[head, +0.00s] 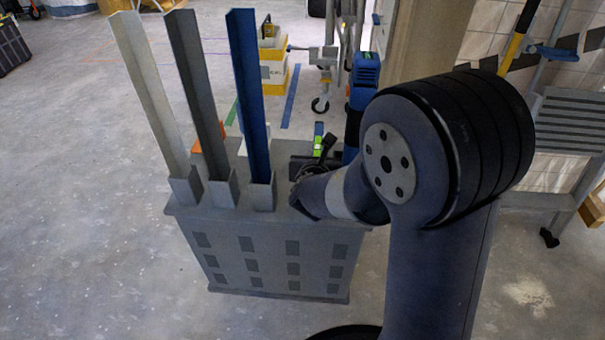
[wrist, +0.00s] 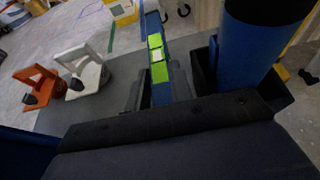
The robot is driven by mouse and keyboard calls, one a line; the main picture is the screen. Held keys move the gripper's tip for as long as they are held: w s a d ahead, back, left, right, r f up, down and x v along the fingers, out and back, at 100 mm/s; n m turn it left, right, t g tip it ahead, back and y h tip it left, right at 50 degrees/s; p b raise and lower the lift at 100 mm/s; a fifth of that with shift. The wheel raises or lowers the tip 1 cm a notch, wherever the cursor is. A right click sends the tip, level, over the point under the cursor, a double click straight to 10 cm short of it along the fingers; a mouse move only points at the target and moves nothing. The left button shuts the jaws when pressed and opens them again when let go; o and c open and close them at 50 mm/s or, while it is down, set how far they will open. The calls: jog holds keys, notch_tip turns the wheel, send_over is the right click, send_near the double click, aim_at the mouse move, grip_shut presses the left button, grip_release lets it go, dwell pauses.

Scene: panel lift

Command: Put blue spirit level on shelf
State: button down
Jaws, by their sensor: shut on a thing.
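The blue spirit level (wrist: 155,28), with bright green parts, points away from me in the wrist view. In the head view its blue and green end (head: 318,130) shows just beyond my gripper (head: 318,165). My gripper (wrist: 157,90) is shut on the level, with a dark finger on each side of it. The level is at the top of a grey stand (head: 262,235); I cannot tell whether it touches the stand. A grey slatted rack (head: 570,122) stands at the right in the head view; I cannot tell if it is the shelf.
Cream, dark grey and blue angle profiles (head: 249,90) stand upright in holders on the grey stand. An orange clamp-like tool (wrist: 35,88) and a white one (wrist: 88,72) are left of the level. A blue cylinder (wrist: 265,45) is close on its right.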

jog(key=shift+f+b, duration=1.15)
jog(key=shift+f, duration=1.95)
jog(key=shift+f, duration=0.1)
jog(key=c, duration=1.3)
grip_release()
jog(key=shift+o, duration=0.2)
